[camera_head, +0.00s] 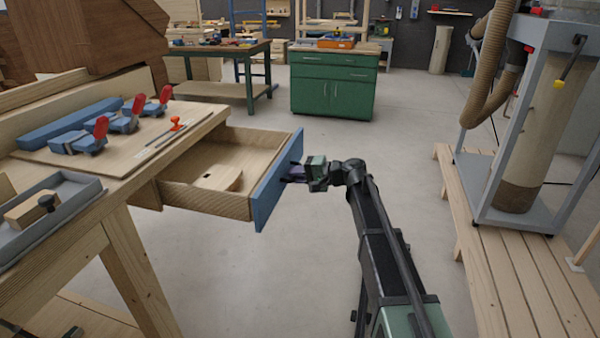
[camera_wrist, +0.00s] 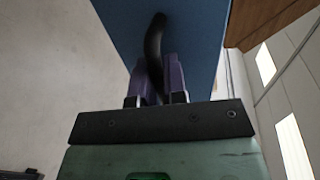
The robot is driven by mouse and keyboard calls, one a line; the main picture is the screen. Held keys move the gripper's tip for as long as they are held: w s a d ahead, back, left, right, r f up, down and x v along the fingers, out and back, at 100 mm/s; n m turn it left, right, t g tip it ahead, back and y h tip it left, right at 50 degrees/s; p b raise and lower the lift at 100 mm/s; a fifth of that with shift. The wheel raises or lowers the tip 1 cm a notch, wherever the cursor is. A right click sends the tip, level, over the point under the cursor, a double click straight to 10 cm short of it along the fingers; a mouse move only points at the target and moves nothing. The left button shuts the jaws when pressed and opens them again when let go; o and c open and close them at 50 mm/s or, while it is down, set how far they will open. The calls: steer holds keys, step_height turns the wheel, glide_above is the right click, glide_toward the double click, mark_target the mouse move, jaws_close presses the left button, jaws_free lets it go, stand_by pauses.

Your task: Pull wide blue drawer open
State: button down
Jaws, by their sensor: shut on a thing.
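The wide blue drawer (camera_head: 277,181) stands well out from the wooden workbench (camera_head: 75,165). Its inside is bare wood with one curved, light wooden piece lying in it. My gripper (camera_head: 292,174) is at the outer side of the blue front. In the wrist view the blue front (camera_wrist: 195,30) fills the upper middle, and a dark curved handle (camera_wrist: 155,45) runs down from it between the fingers. My gripper (camera_wrist: 160,80) is shut on this handle with its purple fingers. The handle is mostly hidden in the head view.
Blue clamps with red grips (camera_head: 100,130) and a grey tray (camera_head: 50,212) lie on the workbench. A green cabinet (camera_head: 333,85) stands at the back. A dust collector on a slatted wooden platform (camera_head: 495,270) is at right. Grey floor is clear between.

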stand_by(0.3)
steer(key=c, duration=1.2)
jaws_free()
steer(key=shift+d, duration=0.15)
steer(key=p+v, duration=0.2)
steer(key=v, duration=0.8)
steer(key=shift+s+d+r, duration=0.1)
steer(key=shift+s+d, duration=0.05)
steer(key=shift+d, duration=0.15)
